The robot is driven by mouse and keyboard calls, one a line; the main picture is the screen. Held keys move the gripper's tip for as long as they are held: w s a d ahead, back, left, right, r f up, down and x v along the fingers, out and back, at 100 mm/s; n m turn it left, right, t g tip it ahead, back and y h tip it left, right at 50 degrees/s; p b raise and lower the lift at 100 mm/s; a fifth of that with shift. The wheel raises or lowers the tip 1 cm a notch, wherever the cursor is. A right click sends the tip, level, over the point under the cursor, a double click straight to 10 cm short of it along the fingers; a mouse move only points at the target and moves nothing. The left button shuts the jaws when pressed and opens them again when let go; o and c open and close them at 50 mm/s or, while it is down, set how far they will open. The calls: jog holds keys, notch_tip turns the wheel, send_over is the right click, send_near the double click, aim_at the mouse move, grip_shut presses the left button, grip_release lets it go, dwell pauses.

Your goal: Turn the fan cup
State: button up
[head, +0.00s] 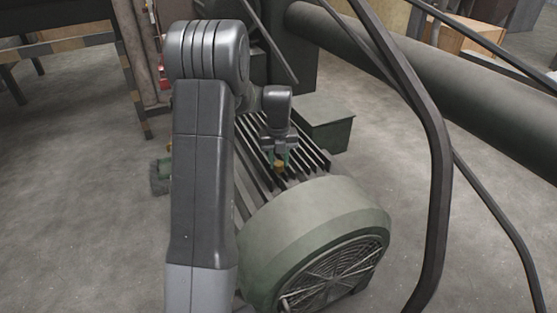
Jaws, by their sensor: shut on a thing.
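A green-grey motor (318,230) stands on the floor at the centre, with a round fan grille (335,275) at its near end and dark cooling fins along its top. A small brass-coloured cup (280,169) sits on top of the motor, among the fins and just behind the fan cover. My gripper (280,160) comes down from above with its greenish fingers around the cup and is shut on it. The cup's upper part is partly hidden between the fingers. Its lower end is too small to make out.
A green box (328,120) sits on the motor's far right side. A dark bent rail (440,170) passes close on the right, and a large dark pipe (470,85) lies behind it. Open concrete floor (80,200) is on the left.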

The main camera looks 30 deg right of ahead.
aim_at(278, 163)
jog(key=o, duration=1)
notch_tip(278, 163, up, 14)
jog(key=shift+f, duration=0.1)
